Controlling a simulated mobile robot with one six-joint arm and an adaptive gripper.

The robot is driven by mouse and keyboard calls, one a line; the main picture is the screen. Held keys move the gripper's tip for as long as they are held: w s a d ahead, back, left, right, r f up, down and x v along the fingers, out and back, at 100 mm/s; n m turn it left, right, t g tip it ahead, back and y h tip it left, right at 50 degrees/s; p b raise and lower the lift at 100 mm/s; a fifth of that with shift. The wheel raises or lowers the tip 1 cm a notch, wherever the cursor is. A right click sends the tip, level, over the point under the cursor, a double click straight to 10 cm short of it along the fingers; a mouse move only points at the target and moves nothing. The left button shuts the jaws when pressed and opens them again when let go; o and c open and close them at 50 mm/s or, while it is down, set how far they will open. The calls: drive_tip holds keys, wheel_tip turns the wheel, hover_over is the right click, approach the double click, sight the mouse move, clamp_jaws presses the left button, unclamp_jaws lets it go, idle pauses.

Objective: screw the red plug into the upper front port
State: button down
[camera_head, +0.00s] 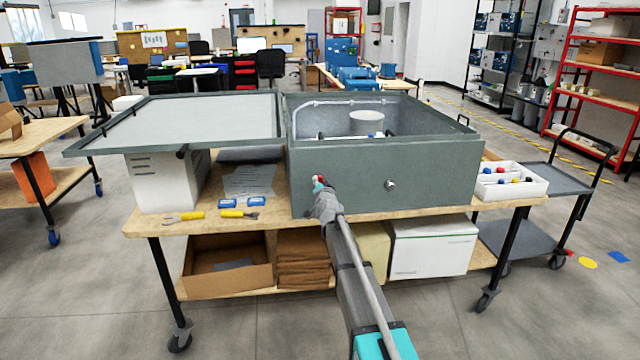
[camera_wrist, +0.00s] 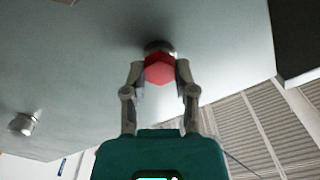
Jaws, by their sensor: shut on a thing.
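The grey analyser box (camera_head: 440,170) stands on the workbench with its lid open to the left. My gripper (camera_head: 320,187) is at the left part of the box's front face. In the wrist view my gripper (camera_wrist: 160,75) is shut on the red plug (camera_wrist: 159,68), one finger on each side. The red plug also shows small in the head view (camera_head: 318,179). Behind the plug, a round metal port (camera_wrist: 159,47) sits on the grey face. The plug lines up with it and appears to touch it; how deep it sits is hidden. Another metal port (camera_head: 390,184) is free on the right.
A white tray (camera_head: 540,186) with several coloured plugs stands at the bench's right end. Yellow-handled tools (camera_head: 238,213) and small blue boxes (camera_head: 256,201) lie left of the analyser box. The bench edge (camera_head: 440,209) runs just below its front face.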

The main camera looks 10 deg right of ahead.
drive_tip(key=m, duration=2.6)
drive_tip(key=shift+w+m+h+p, duration=0.1)
drive_tip(key=shift+m+h+p, duration=0.2)
drive_tip(key=shift+h, duration=0.1)
drive_tip(key=m, duration=0.5)
drive_tip(key=shift+m, duration=0.3)
drive_tip(key=shift+c, duration=1.3)
unclamp_jaws()
